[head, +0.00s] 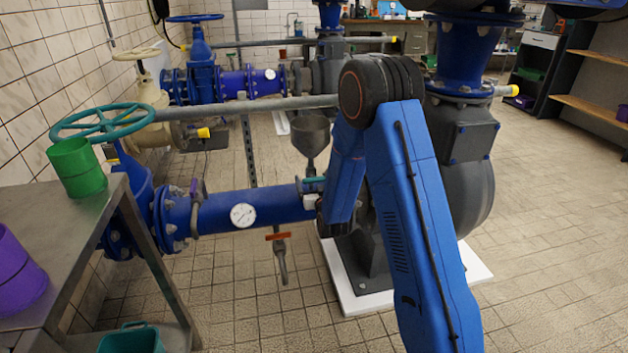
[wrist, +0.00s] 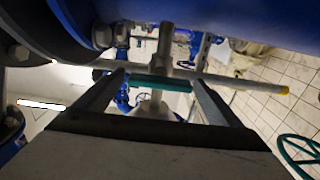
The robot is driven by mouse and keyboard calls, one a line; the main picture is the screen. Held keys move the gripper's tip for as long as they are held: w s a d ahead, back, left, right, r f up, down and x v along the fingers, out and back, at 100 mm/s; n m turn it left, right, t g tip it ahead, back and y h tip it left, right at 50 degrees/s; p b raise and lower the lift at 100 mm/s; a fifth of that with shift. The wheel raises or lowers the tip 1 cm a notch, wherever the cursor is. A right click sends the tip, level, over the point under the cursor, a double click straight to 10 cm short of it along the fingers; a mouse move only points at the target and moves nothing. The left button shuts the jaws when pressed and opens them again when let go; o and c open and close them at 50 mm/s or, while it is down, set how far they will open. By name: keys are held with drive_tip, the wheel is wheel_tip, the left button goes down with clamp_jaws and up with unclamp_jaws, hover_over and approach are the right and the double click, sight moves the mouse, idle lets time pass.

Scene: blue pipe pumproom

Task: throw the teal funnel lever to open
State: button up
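The grey funnel (head: 311,135) stands above the blue pipe, just left of my arm in the head view. The teal lever (head: 313,180) shows below it, partly hidden by my gripper (head: 312,200). In the wrist view the teal lever (wrist: 162,84) lies crosswise below a grey upright stem (wrist: 165,45). My gripper (wrist: 159,88) has its two fingers wide apart, one near each end of the lever. I cannot tell whether either finger touches it.
The blue pipe (head: 255,207) with a white gauge runs below the funnel to the grey pump. An orange-handled tap (head: 279,236) hangs under it. A metal table (head: 60,235) with green and purple cups stands at the left. The tiled floor at the right is clear.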

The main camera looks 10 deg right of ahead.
drive_tip(key=c, duration=0.9)
drive_tip(key=shift+c, duration=0.2)
drive_tip(key=shift+n, duration=0.4)
drive_tip(key=n, duration=0.3)
drive_tip(key=shift+a+n, duration=0.15)
drive_tip(key=shift+n, duration=0.25)
drive_tip(key=n, duration=0.4)
drive_tip(key=shift+f, duration=0.1)
drive_tip(key=n, duration=0.5)
drive_tip(key=shift+a+f, duration=0.1)
drive_tip(key=n, duration=0.4)
drive_tip(key=shift+f, duration=0.1)
drive_tip(key=shift+n, duration=0.4)
